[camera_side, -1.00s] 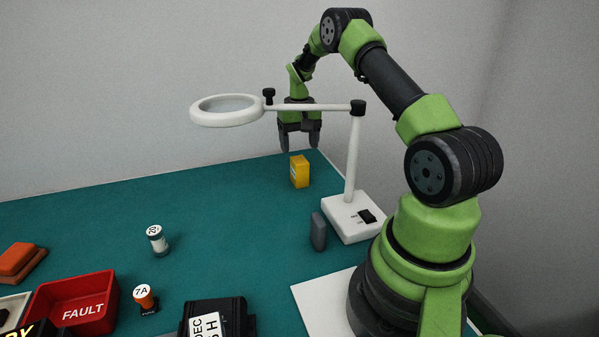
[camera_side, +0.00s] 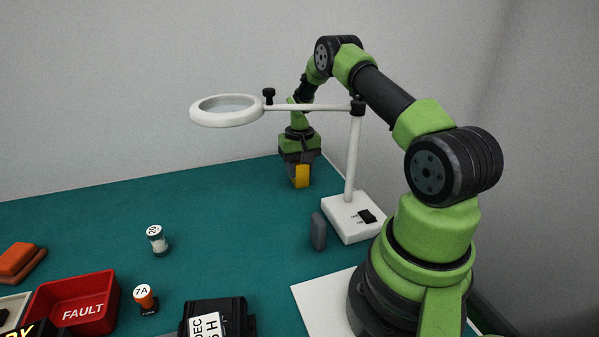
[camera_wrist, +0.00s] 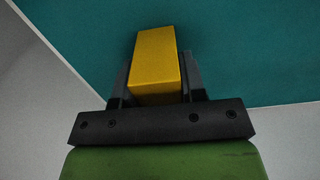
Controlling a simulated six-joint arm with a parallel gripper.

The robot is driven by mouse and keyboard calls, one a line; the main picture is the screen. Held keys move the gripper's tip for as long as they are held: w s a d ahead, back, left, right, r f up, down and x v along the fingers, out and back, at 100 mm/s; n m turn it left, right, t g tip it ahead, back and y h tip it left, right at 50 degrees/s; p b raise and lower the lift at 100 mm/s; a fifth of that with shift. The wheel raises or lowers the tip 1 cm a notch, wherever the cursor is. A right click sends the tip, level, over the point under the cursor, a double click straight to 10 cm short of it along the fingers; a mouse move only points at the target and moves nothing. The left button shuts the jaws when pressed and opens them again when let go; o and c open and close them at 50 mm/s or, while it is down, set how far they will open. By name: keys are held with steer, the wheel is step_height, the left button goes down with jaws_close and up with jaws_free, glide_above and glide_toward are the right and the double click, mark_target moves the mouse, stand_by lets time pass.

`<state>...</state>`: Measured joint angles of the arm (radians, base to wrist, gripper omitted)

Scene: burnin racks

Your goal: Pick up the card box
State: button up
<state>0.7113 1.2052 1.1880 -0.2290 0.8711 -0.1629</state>
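The card box is a small yellow upright box (camera_side: 302,176) at the back of the green mat, left of the magnifier lamp's post. My gripper (camera_side: 297,170) is down over it, with a dark finger showing at its left side; the other finger is hard to make out in the side view. In the wrist view the yellow box (camera_wrist: 156,65) stands between the two dark fingers of my gripper (camera_wrist: 157,75). The fingers are very close to its sides; whether both press on it I cannot tell. The box looks to be resting on the mat.
The white magnifier lamp (camera_side: 353,160) stands right of the box, its arm and ring (camera_side: 227,110) reaching left above the mat. A grey block (camera_side: 318,231) stands by its base.

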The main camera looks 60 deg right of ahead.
steer(key=shift+c, duration=0.8)
steer(key=shift+r, duration=0.15)
